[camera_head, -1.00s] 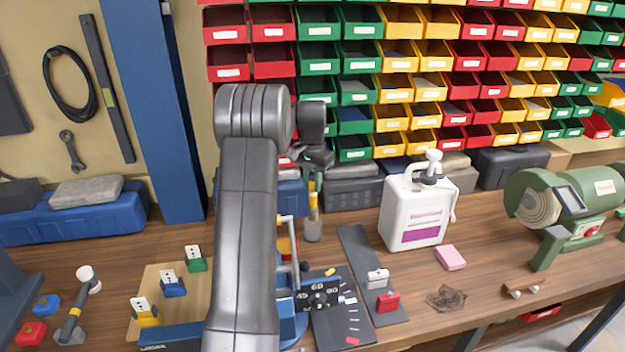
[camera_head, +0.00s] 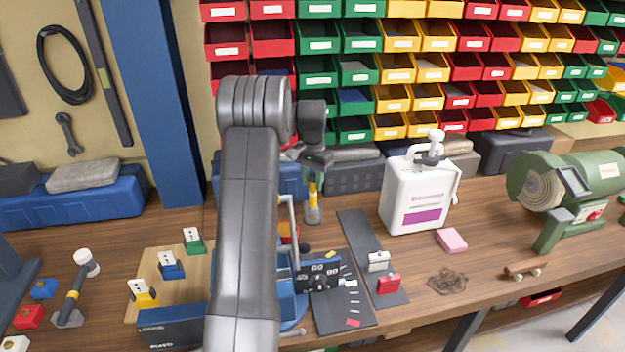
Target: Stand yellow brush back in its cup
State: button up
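The yellow brush (camera_head: 313,191) stands upright near the back of the bench. Its lower end is in or just behind the rim of a small grey, see-through cup (camera_head: 312,216); I cannot tell how deep it sits. My gripper (camera_head: 314,168) is directly above the cup, pointing down, with its fingers at the brush's upper end. The fingers are dark and small here, so I cannot tell whether they grip the brush or are apart. My arm covers the bench left of the cup.
A white jug (camera_head: 418,200) stands right of the cup, with a pink block (camera_head: 451,240) beside it. A blue-framed tool with an angle scale (camera_head: 318,277) lies in front. A dark case (camera_head: 354,175) and bins are behind. A green grinder (camera_head: 575,195) is at right.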

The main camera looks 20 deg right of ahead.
jog(key=shift+o, duration=1.1)
notch_tip(320, 180, up, 14)
jog(key=shift+b, duration=0.3)
jog(key=shift+f, duration=0.1)
notch_tip(320, 180, down, 14)
jog(key=shift+r+p, duration=0.25)
jog(key=shift+p, duration=0.1)
jog(key=shift+r+p, duration=0.5)
jog(key=shift+r, duration=0.8)
